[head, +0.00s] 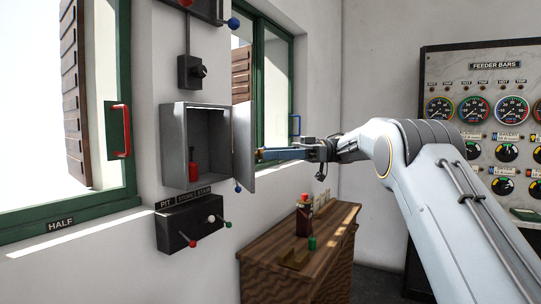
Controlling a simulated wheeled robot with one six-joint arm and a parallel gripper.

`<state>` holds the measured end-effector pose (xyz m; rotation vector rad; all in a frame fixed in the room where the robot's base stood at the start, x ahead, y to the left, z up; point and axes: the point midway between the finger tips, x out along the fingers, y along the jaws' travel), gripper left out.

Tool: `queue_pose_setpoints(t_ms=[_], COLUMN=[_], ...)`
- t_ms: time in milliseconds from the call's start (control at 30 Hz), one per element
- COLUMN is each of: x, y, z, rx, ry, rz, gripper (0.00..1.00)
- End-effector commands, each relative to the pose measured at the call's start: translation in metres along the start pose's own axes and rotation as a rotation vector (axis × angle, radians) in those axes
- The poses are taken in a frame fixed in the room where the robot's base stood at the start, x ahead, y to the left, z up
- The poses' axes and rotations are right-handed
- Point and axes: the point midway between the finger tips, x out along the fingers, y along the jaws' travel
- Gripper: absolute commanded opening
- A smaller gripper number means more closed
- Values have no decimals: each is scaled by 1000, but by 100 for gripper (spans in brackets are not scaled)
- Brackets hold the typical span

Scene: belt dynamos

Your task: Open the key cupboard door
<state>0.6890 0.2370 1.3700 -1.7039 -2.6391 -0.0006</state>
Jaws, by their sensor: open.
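The key cupboard (176,149) is a grey metal box on the white wall between two green-framed windows. Its door (244,147) is hinged on the right side and stands swung out, so the inside shows. A red object (194,169) with a dark upper part is inside, near the bottom. My gripper (262,154) is open, just right of the door at mid height. Its tips are close to the door's edge or outer face; I cannot tell if they touch. My arm reaches in from the right.
A black switch box (190,223) with small levers sits below the cupboard. A wooden cabinet (285,262) with a red bottle (304,216) and a green item (312,242) stands below my arm. A gauge panel (490,120) is at right. The left window (90,205) has a red handle.

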Motion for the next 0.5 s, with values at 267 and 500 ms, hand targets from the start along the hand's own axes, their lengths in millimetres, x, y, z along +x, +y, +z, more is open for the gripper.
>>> queue_pose_setpoints(t_ms=[267, 500], x=[0, -1], y=[0, 1], z=[-36, -80], rx=[-7, -4], ry=[-2, -1], rz=[0, 1], gripper=[43, 43])
